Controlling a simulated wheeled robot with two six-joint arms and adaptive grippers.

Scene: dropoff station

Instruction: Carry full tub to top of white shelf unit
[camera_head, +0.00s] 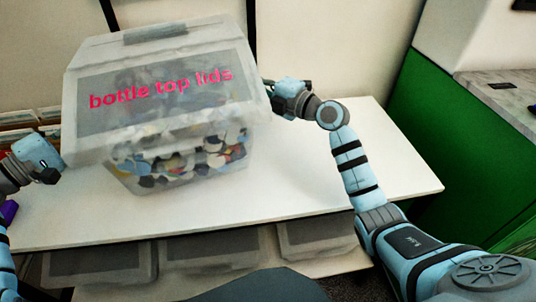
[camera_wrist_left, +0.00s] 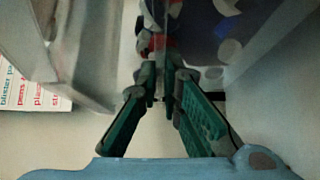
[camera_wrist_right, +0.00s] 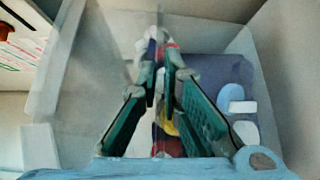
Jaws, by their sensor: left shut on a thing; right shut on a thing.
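The tub (camera_head: 180,160) is a translucent box with a lid marked "bottle top lids" in pink, filled with mixed coloured lids. It is upright but slightly tilted in the head view, over the white shelf top (camera_head: 330,190). Whether it touches the surface I cannot tell. My left gripper (camera_head: 62,168) is at the tub's left side; its fingers (camera_wrist_left: 160,85) are shut on the tub's wall in the left wrist view. My right gripper (camera_head: 268,90) is at the right side; its fingers (camera_wrist_right: 160,75) are shut on the opposite wall. The fingertips are hidden in the head view.
Several grey-lidded tubs (camera_head: 210,248) sit on a lower shelf below the white top. A green panel (camera_head: 440,150) and a grey counter (camera_head: 505,98) stand at the right. The white top is clear right of the tub. Boxes (camera_head: 30,118) line the left edge.

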